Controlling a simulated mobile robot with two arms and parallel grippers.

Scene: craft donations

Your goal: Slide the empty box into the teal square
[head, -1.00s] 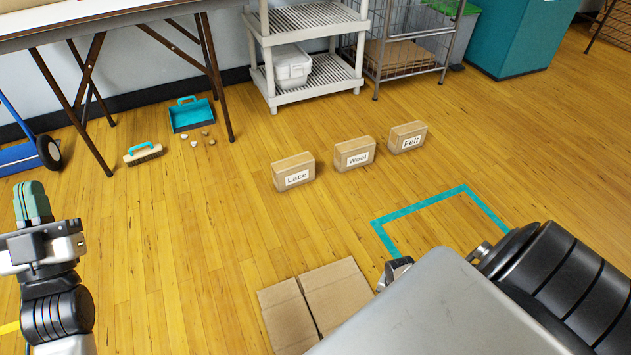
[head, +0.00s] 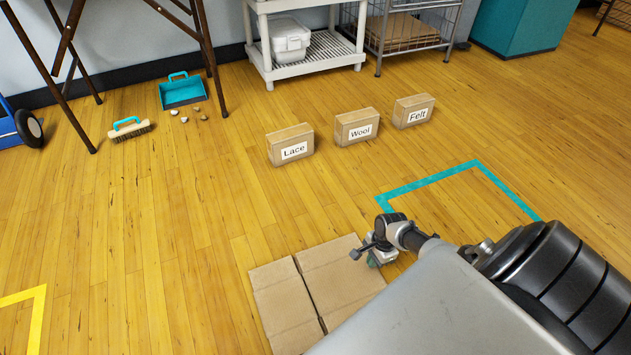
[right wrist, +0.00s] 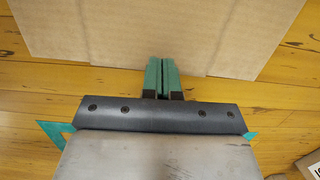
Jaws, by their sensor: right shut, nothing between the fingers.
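A plain brown cardboard box (head: 284,302) with a seam across its top is at the bottom centre of the head view. Its near part is hidden by my right arm. The teal square (head: 430,180) is a tape outline on the floor to its right, partly covered by my arm. My right gripper (head: 375,260) is at the box's right edge, shut and empty. In the right wrist view its green fingers (right wrist: 162,78) are together in front of a cardboard face (right wrist: 160,30); I cannot tell if they touch it. Teal tape (right wrist: 52,132) shows behind the gripper. My left gripper is out of view.
Small boxes labelled Lace (head: 291,146), Wool (head: 357,127) and Felt (head: 414,111) stand beyond the teal square. A teal dustpan (head: 183,92) and a brush (head: 130,130) lie farther left. Yellow tape (head: 42,300) marks the floor at lower left. Much floor is clear.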

